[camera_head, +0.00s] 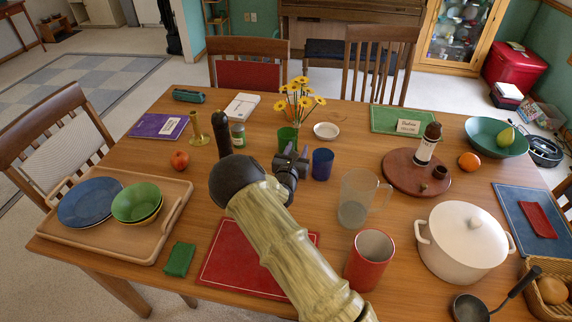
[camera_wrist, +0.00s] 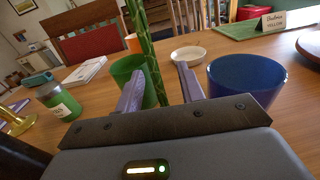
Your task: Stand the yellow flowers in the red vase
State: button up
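The yellow flowers (camera_head: 300,97) stand upright beyond the middle of the table. Their green stems (camera_wrist: 148,45) run down between the two fingers of my gripper (camera_wrist: 158,75), with a gap showing on both sides. My gripper is open around the stems; it also shows in the head view (camera_head: 294,152). The stems' lower ends are hidden by the gripper body, so what they stand in cannot be told. The red vase (camera_head: 354,272), a wide open-topped red cylinder, stands near the front of the table, right of my arm. It is not in the wrist view.
A green cup (camera_wrist: 125,68) is close by the left finger and a blue cup (camera_wrist: 243,72) by the right. A clear pitcher (camera_head: 358,200) and white pot (camera_head: 462,240) stand near the vase. A red placemat (camera_head: 225,265) lies under my arm.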

jog(key=v, duration=1)
jog(key=shift+s+r, duration=0.1)
jog(key=shift+s, duration=0.3)
